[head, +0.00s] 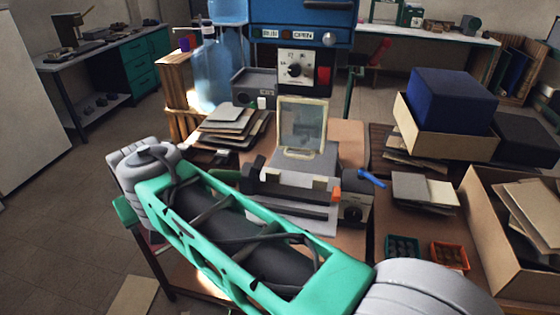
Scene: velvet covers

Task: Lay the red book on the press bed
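I cannot make out a red book in the head view. A grey device with a flat plate (308,160) and an upright pale-framed panel (302,125) stands on the brown worktop at the middle. I cannot tell whether this plate is the press bed. My green and grey arm crosses the lower left and covers part of the worktop. My gripper is not visible, so what it holds is hidden.
A blue machine (300,22) with a dial stands behind the worktop. Stacked boards (228,128) lie left of the device. Right are a blue block (452,98) in a cardboard box, small green (403,248) and orange (450,256) trays, and an open carton (490,215).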

